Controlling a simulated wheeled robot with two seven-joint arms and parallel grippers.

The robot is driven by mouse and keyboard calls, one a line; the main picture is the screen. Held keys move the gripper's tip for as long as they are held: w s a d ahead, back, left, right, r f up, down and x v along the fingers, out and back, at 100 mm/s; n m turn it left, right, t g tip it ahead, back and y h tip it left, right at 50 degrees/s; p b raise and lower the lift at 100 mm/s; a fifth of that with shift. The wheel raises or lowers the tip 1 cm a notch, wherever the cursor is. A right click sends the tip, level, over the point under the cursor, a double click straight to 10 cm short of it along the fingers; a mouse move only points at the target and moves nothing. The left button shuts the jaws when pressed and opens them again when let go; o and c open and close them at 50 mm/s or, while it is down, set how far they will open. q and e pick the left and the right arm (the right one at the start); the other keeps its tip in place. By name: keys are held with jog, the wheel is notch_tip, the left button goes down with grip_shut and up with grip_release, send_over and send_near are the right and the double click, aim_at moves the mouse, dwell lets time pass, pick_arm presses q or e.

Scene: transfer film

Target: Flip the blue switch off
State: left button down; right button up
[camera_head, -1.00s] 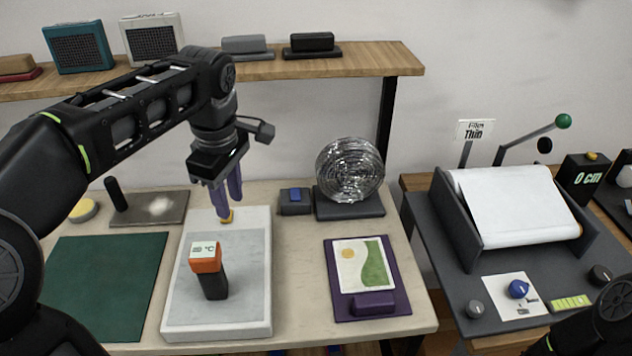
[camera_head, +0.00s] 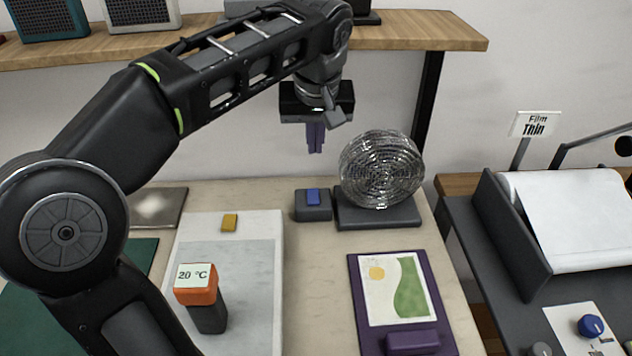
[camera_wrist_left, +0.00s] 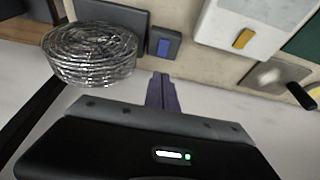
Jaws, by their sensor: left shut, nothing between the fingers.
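The blue switch (camera_head: 313,197) sits on a small dark grey box (camera_head: 313,213) on the table, just left of a round wire-caged fan (camera_head: 381,168). It also shows in the left wrist view (camera_wrist_left: 163,46). My left gripper (camera_head: 316,150) is shut and empty, with its purple fingers pointing down. In the head view it hangs above and behind the switch box, apart from it. In the left wrist view the fingertips (camera_wrist_left: 161,76) are close to the box in the picture, with a gap. My right gripper is not in view.
A white plate with a yellow switch (camera_head: 230,222) and an orange thermometer (camera_head: 196,290) reading 20 °C lie to the left. A purple board (camera_head: 367,333) with a picture lies in front. A wooden shelf (camera_head: 420,30) runs behind. A grey film machine (camera_head: 500,235) stands at right.

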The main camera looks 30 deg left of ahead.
aim_at(313, 192)
pick_arm(q)
jog(key=x, duration=1.3)
jog(key=shift+s+d+f+p, duration=0.1)
jog(key=shift+s+f+p, duration=0.15)
jog(key=shift+f, duration=0.2)
jog(key=shift+w+f+b, duration=0.1)
jog(key=shift+f+b, duration=0.25)
jog(key=shift+b, duration=0.1)
jog(key=shift+r, duration=0.15)
